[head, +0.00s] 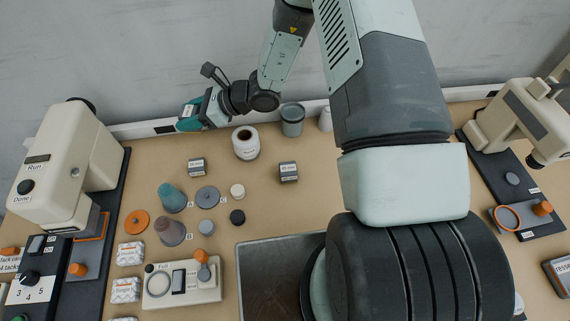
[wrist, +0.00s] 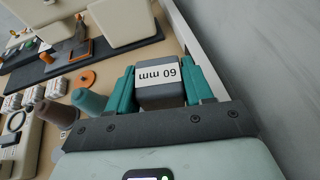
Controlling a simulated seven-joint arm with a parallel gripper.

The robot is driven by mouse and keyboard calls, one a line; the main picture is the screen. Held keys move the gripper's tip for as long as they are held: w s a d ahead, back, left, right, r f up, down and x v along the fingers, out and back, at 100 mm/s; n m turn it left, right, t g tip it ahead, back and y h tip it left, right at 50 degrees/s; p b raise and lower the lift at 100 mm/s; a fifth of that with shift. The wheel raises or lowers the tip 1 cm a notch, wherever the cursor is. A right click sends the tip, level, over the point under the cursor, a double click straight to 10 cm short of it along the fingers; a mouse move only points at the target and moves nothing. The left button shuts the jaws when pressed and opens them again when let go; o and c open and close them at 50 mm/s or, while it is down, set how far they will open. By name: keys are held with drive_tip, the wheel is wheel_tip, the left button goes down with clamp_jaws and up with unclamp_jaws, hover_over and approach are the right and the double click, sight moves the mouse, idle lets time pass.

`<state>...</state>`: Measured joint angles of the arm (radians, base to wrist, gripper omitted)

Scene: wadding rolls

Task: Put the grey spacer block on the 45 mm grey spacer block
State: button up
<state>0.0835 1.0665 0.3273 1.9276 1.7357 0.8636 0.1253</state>
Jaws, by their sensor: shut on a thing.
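My gripper (wrist: 158,80) has teal fingers and is shut on a grey spacer block (wrist: 161,97). Its white label reads 60 mm and appears upside down in the wrist view. Two small dark grey blocks with white labels stand on the bench: a left one (head: 196,169) and a right one (head: 288,173). Their labels are too small to read, so I cannot tell which is the 45 mm one. Both are apart from my gripper.
A white roll (head: 246,144) and a grey cup (head: 292,120) stand at the back. Teal (head: 171,197) and brown (head: 170,231) cones stand nearer the front. A beige machine (head: 66,165) stands at left, a dark tray (head: 275,275) at front. Bench between the two blocks is clear.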

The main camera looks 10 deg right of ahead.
drive_tip(key=shift+m+t, duration=0.6)
drive_tip(key=shift+t, duration=0.1)
drive_tip(key=s+d, duration=0.1)
drive_tip(key=d, duration=0.3)
drive_tip(key=s+d+r, duration=0.1)
drive_tip(key=d, duration=0.3)
drive_tip(key=s+d, duration=0.2)
drive_tip(key=d, duration=0.3)
drive_tip(key=shift+d+r, duration=0.1)
drive_tip(key=shift+r, duration=0.1)
wheel_tip(320, 180, up, 3)
drive_tip(key=m+t, duration=0.1)
hover_over(288, 168)
drive_tip(key=shift+t+h, duration=0.3)
wheel_tip(288, 168, down, 10)
drive_tip(key=shift+r, duration=0.1)
drive_tip(key=o, duration=1.1)
